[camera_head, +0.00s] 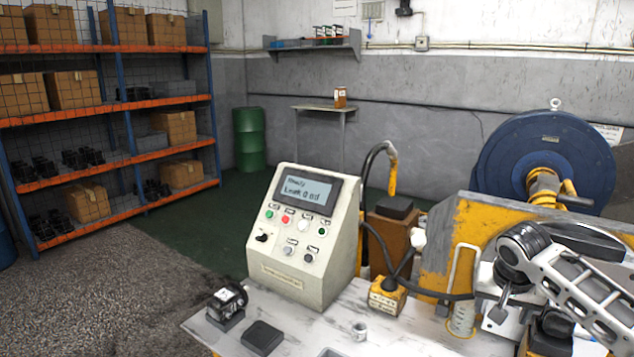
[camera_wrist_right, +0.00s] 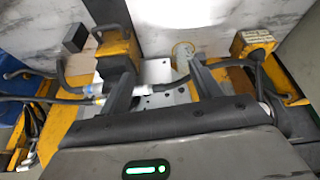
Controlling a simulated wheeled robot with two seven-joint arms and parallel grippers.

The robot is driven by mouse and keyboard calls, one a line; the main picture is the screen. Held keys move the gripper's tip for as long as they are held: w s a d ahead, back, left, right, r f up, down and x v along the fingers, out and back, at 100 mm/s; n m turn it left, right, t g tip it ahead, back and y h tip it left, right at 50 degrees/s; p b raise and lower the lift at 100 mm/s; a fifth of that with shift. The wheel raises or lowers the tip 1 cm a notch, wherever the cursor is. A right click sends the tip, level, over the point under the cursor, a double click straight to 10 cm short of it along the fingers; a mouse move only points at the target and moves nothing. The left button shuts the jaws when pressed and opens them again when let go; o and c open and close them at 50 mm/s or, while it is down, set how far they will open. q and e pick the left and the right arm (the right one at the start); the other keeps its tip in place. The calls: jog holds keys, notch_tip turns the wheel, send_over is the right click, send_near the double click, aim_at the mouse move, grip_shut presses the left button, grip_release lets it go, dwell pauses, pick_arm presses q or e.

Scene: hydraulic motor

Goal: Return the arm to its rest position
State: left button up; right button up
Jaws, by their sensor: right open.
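My right arm (camera_head: 585,285) comes in from the right edge in the head view, over the right end of the table beside the yellow-framed test stand. My right gripper (camera_wrist_right: 160,88) shows in the right wrist view with its two dark fingers wide apart. It is open, and nothing is held between the fingers. A metal plate with holes (camera_wrist_right: 150,75) is seen beyond the fingers. My left arm and left gripper are in neither view.
A control box (camera_head: 305,240) with a lit screen stands on the white table (camera_head: 300,335). A black motor-like part (camera_head: 227,303) and a dark block (camera_head: 262,338) lie left. Hoses (camera_head: 440,294) and a yellow connector block (camera_head: 387,296) are close to my arm. Shelves (camera_head: 110,100) stand far left.

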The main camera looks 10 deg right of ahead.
jog(key=s+a+f+n+y, duration=0.1)
jog(key=s+a+f+n, duration=0.2)
jog(key=s+a+f, duration=0.45)
jog(key=s+a+f+n+y, duration=0.25)
jog(key=a+f+n, duration=0.2)
jog(key=a, duration=0.55)
jog(key=s+a+r+n, duration=0.1)
jog(key=s+a+n, duration=0.15)
jog(key=s, duration=1.65)
pick_arm(q)
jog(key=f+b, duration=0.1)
jog(key=b, duration=0.2)
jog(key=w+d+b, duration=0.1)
jog(key=b, duration=0.1)
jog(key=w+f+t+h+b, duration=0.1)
jog(key=b, duration=0.2)
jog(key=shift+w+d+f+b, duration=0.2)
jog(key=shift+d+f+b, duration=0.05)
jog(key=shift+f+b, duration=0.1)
pick_arm(e)
jog(key=w+a+f+t+y, duration=0.1)
jog(key=w+a+f+t, duration=0.2)
jog(key=f, duration=0.3)
jog(key=w+a+f+t+y, duration=0.2)
jog(key=w+a+f+t, duration=0.1)
jog(key=f, duration=0.3)
jog(key=shift+w+a+m+t, duration=0.4)
jog(key=shift+a+t, duration=0.15)
jog(key=shift+t, duration=0.15)
